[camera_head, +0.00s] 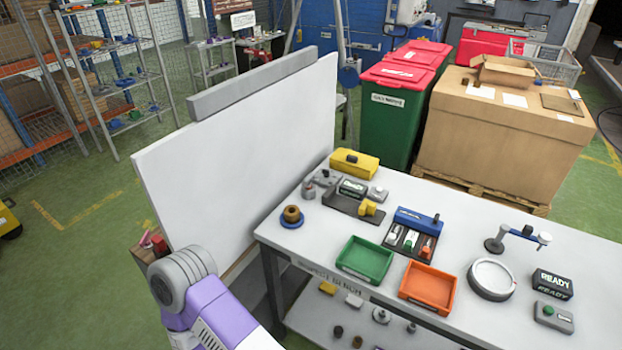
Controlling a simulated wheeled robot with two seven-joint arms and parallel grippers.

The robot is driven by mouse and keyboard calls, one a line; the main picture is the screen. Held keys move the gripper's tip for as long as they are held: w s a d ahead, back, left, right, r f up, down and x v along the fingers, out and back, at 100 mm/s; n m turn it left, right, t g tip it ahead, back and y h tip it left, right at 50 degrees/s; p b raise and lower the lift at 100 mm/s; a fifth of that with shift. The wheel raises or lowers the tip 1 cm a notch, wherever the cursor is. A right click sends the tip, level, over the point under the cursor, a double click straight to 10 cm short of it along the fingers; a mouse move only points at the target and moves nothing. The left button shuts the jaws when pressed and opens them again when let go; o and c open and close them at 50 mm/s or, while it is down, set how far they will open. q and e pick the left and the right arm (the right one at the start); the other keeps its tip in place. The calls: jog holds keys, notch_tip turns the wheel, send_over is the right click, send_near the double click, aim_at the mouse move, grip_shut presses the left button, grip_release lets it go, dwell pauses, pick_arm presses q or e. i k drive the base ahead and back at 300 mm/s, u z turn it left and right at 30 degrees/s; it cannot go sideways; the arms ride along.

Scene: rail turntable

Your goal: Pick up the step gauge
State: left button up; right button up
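No object on the white workbench (470,215) is clearly recognisable as the step gauge. On its left part sits a dark fixture (340,203) with grey parts and a yellow block (371,208). Right of it is a blue-backed dark holder (415,232) with small white, green and red pieces. A small grey stand with a dark and blue crossbar (521,233) is at the right. Part of one of my arms, purple and grey, shows at the lower left. Neither gripper is in view.
A green tray (365,260) and an orange tray (428,289) lie along the front edge. A round grey dish (491,279), a READY box (552,284) and a grey button box (553,317) are to the right. A tall white panel (240,155) stands at the left.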

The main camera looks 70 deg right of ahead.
aim_at(306, 181)
jog(key=z, duration=0.85)
jog(key=i, duration=0.8)
jog(key=z, duration=0.8)
